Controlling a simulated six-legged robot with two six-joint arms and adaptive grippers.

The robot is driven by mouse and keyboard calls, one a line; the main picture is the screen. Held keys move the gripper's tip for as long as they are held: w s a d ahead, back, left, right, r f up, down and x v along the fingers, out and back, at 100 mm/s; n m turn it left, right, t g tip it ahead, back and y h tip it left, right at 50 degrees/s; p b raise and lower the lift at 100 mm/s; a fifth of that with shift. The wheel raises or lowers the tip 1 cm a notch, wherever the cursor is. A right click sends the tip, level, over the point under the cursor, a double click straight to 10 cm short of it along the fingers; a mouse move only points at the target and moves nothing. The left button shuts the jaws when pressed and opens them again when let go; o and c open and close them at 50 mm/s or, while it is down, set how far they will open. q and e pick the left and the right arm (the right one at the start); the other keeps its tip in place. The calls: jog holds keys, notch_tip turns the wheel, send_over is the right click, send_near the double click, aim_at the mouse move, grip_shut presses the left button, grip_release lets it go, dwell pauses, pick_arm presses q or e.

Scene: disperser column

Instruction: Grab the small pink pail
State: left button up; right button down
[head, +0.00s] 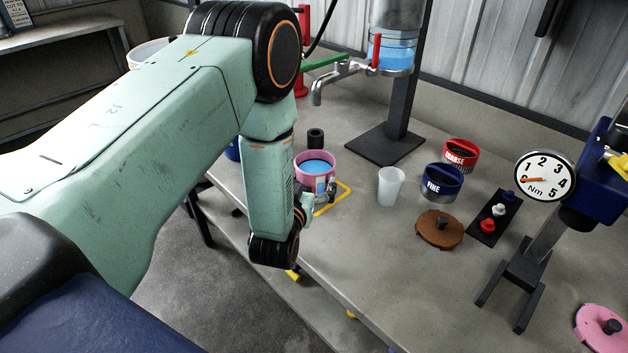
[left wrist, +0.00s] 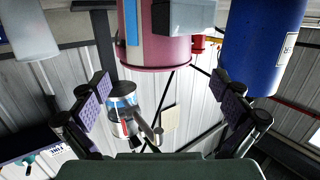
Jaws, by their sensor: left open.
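The small pink pail (head: 302,172) stands upright near the table's left edge in the head view, with blue liquid inside and a blue and grey patch on its side. My left gripper (head: 319,200) is open and empty at the near side of the pail, its fingers overlapping the pail's lower front. In the left wrist view the picture is upside down. The pail (left wrist: 163,55) hangs from the top edge there, just beyond and between the spread fingers of my left gripper (left wrist: 165,92). I cannot tell whether a finger touches it. My right gripper is not in view.
A yellow outline (head: 345,198) lies beside the pail. A frosted cup (head: 390,186), the blue FINE container (head: 441,186), the red COARSE container (head: 460,153) and a brown lid (head: 439,231) stand to the right. A metal spout (head: 318,91) juts out behind. A blue container (left wrist: 262,45) is close by.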

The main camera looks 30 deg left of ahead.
aim_at(319, 154)
pick_arm(q)
jog(key=x, duration=0.6)
jog(key=shift+d+r, duration=0.1)
jog(key=shift+w+d, duration=0.15)
jog(key=shift+d, duration=0.1)
jog(key=shift+a, duration=0.2)
jog(key=c, duration=0.4)
jog(key=shift+d, duration=0.15)
jog(key=c, duration=1.2)
jog(key=shift+w+r, duration=0.1)
jog(key=shift+c, duration=0.7)
